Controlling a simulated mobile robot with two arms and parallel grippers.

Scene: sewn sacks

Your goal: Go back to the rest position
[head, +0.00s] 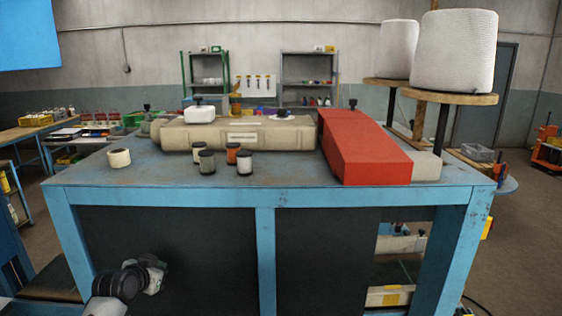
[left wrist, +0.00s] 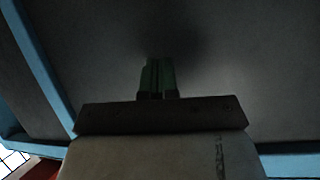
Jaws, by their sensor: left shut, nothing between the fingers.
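My left gripper (head: 150,270) is low at the lower left of the head view, in front of the dark panel under the blue table (head: 262,200). It is below the tabletop and apart from everything on it. In the left wrist view its green fingers (left wrist: 157,75) are together with nothing between them, facing a dark grey surface. My right gripper is in neither view.
On the table are a beige sewing machine body (head: 235,134), a long red block (head: 365,148), a cream roll (head: 119,158) and several small dark-topped spools (head: 207,162). Two big white thread cones (head: 455,52) stand on wooden discs at the right. Open floor (head: 525,230) lies at the right.

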